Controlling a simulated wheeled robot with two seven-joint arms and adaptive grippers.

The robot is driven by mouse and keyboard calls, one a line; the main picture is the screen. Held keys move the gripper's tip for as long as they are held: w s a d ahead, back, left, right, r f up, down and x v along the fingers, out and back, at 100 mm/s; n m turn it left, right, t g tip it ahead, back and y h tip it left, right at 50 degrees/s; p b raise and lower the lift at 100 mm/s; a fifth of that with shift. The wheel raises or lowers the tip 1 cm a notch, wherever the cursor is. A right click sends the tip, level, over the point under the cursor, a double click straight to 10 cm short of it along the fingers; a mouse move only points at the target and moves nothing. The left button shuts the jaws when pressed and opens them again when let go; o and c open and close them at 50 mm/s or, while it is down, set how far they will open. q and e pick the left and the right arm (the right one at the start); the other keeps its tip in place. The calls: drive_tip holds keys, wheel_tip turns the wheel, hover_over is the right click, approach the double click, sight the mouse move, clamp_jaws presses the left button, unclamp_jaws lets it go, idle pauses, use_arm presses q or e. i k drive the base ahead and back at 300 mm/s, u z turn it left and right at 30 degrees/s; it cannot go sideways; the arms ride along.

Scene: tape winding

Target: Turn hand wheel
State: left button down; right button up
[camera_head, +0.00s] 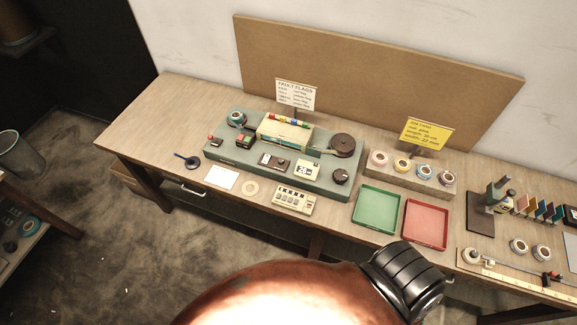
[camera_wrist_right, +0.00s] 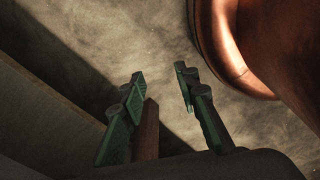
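The teal tape-winding machine (camera_head: 225,150) sits on the wooden bench. A dark brown disc (camera_head: 342,145) is at its back right and a smaller dark round knob (camera_head: 340,176) at its front right corner. I cannot tell which of these is the hand wheel. A blue spool (camera_head: 237,118) is at its back left. My right gripper (camera_wrist_right: 160,88) shows in the right wrist view, fingers apart and nothing between them, over the floor beside the bench. It is away from the machine. My left gripper is in neither view.
A green tray (camera_head: 377,208) and a red tray (camera_head: 426,223) lie right of the machine. A rack of tape rolls (camera_head: 410,177) stands behind them. A blue-handled tool (camera_head: 187,158) lies left. My copper-coloured arm covers the lower middle of the head view.

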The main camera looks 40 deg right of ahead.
sight(340, 176)
drive_tip(key=u, duration=1.35)
drive_tip(key=k, duration=1.1)
drive_tip(key=z, duration=1.55)
